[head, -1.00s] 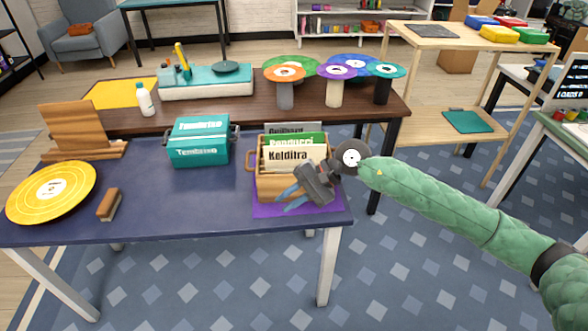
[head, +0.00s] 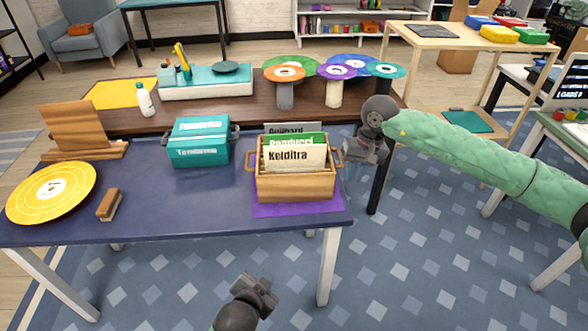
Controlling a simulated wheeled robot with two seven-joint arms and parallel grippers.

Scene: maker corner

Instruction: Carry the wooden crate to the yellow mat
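The wooden crate (head: 295,188) stands upright on a purple mat (head: 300,209) at the right end of the dark blue table. It holds several upright sleeves and has a handle on each side. The yellow mat (head: 108,94) lies flat on the brown table behind, at its left. My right gripper (head: 360,172) points down just right of the crate's right handle; whether it touches cannot be told, and its fingers blend with the carpet. My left gripper (head: 268,283) is low in front of the table, apart from the crate; its finger gap is unclear.
A teal box (head: 200,145) stands left of the crate. A yellow record (head: 30,207), a brush (head: 109,205) and a wooden stand (head: 75,128) are further left. A white bottle (head: 145,101) and a teal-topped device (head: 205,87) stand beside the yellow mat. Record-topped stands (head: 333,92) are behind the crate.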

